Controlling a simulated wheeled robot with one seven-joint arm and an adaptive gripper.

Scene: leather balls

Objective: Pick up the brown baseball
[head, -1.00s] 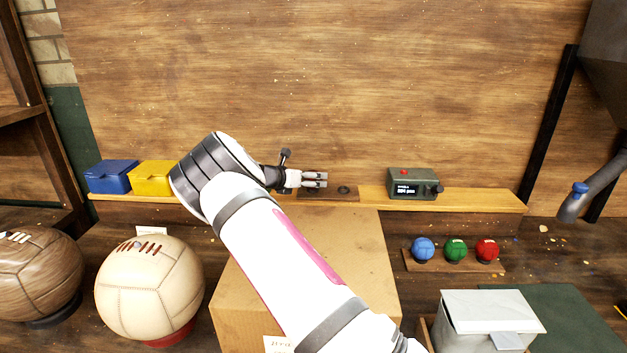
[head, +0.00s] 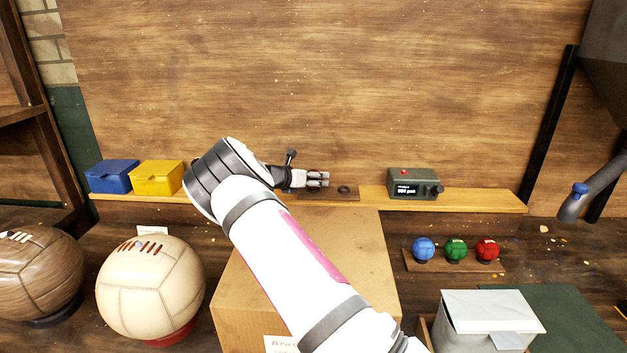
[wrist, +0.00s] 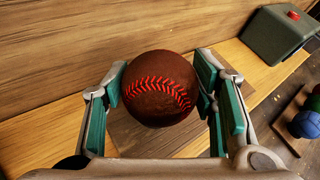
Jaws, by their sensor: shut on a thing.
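The brown baseball (wrist: 160,88) with red stitching is between the two finger pads of my gripper (wrist: 162,92) in the wrist view. The pads press on its left and right sides, and the gripper is shut on it. In the head view my gripper (head: 318,179) is at the wooden shelf (head: 460,199), and the ball cannot be made out there. Behind the ball in the wrist view is a darker wooden plate (wrist: 135,138). I cannot tell whether the ball touches the plate.
A green-grey device (head: 413,184) stands on the shelf to the right. Blue (head: 112,176) and yellow (head: 157,178) boxes stand left. A cardboard box (head: 360,255) is below my arm. Two large balls, cream (head: 150,290) and brown (head: 38,275), sit lower left. Small coloured balls (head: 456,250) sit right.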

